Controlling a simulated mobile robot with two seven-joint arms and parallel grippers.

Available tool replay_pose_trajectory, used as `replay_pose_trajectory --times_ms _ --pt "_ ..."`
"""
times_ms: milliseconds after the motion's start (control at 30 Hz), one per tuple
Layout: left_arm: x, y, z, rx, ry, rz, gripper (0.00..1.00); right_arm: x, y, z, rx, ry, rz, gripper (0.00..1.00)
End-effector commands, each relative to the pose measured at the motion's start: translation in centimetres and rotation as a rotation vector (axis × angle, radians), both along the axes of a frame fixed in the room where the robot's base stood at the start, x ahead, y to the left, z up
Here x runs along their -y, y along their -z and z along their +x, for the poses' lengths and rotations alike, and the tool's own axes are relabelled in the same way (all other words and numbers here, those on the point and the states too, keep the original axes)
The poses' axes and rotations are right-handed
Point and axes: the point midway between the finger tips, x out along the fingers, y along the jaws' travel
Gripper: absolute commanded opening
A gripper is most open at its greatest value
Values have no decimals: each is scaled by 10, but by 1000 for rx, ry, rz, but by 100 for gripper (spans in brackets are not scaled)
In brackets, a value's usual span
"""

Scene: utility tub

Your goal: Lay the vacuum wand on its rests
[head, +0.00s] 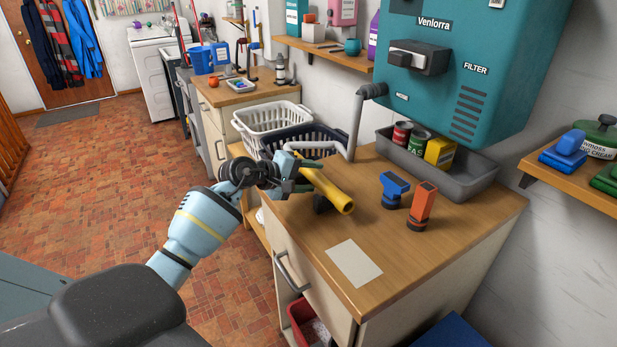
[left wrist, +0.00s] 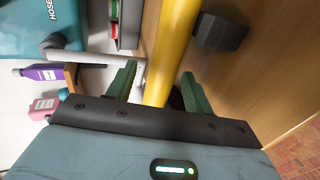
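The vacuum wand, a yellow tube (head: 328,188), is over the left part of the wooden counter, its open end toward the front right. My left gripper (head: 300,172) is at its far end. In the left wrist view, the green fingers (left wrist: 158,88) stand on either side of the yellow tube (left wrist: 172,45). A gap shows at the left finger, so the gripper looks open around the wand. A dark block (head: 322,204), perhaps a rest, is under the wand; a dark block (left wrist: 220,32) also shows beside the tube in the wrist view. Contact with it is unclear. My right gripper is out of view.
A blue nozzle (head: 394,189) and an orange nozzle (head: 422,205) stand right of the wand. A pale card (head: 354,262) lies in front. A grey tray (head: 477,182) with cans is behind, under the teal vacuum unit (head: 465,60). A grey pipe (head: 354,128) runs down behind the wand.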

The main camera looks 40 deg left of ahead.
Motion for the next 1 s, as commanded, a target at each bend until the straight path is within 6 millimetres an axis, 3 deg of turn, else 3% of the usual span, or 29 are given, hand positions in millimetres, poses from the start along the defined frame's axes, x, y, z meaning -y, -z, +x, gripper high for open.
replay_pose_trajectory --times_ms 367,800,1000 --pt "-2 0 -4 -3 0 2 55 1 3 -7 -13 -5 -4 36" --pt "-23 -21 -55 -5 0 4 55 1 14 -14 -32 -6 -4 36" --pt "-27 -28 -66 -1 0 2 55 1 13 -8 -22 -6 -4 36"
